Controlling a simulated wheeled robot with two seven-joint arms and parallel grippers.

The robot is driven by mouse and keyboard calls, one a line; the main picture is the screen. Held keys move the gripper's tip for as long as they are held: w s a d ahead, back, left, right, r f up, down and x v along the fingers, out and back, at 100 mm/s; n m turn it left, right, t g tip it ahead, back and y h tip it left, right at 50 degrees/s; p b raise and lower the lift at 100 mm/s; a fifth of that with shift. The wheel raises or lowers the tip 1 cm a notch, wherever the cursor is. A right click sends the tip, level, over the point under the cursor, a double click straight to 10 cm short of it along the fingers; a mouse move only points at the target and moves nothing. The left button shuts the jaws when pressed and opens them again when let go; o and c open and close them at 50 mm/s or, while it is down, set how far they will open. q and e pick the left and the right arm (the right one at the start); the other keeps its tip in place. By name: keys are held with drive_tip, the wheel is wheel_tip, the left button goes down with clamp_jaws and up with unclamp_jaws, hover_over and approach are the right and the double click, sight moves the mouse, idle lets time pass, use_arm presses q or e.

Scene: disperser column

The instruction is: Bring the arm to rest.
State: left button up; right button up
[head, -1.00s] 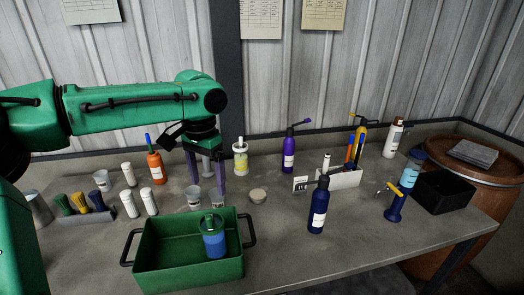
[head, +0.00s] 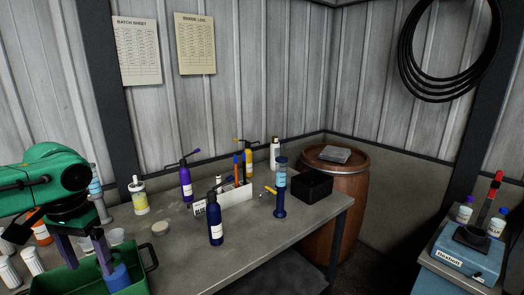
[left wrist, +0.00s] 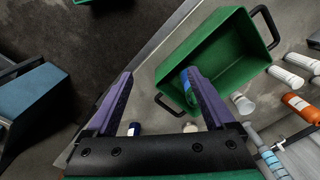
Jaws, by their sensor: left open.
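My left gripper (head: 84,250) is open, its two purple fingers pointing down at the lower left of the head view. In the left wrist view its fingers (left wrist: 158,80) are wide apart with nothing between them. The green tray (head: 68,284) lies beneath and beside it in the picture. A bottle with a blue body (head: 118,278) is in the tray, partly hidden behind a finger in both views. In the left wrist view the tray (left wrist: 237,28) lies beyond the right finger. My right gripper is not in view.
A brown barrel (head: 330,220) is behind the table's end. A blue device (head: 462,255) is at far right.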

use_arm(q)
drive_tip(key=s+a+f+m, duration=0.1)
drive_tip(key=s+a+f, duration=0.25)
drive_tip(key=f, duration=0.75)
drive_tip(key=s+a+f+m, duration=0.15)
drive_tip(key=s+f, duration=0.35)
drive_tip(key=f, duration=0.7)
drive_tip(key=s+d+f, duration=0.3)
drive_tip(key=d+f, duration=0.3)
drive_tip(key=s+d+r+n+t, duration=0.1)
drive_tip(key=d+r+t, duration=0.15)
drive_tip(key=d, duration=0.75)
wheel_tip(320, 180, down, 20)
drive_tip(key=s, duration=0.1)
drive_tip(key=s+a+f+g, duration=0.1)
drive_tip(key=s+a+f, duration=0.1)
drive_tip(key=s+f, duration=1.5)
drive_tip(key=shift+s+a+f, duration=0.4)
drive_tip(key=shift+s, duration=0.25)
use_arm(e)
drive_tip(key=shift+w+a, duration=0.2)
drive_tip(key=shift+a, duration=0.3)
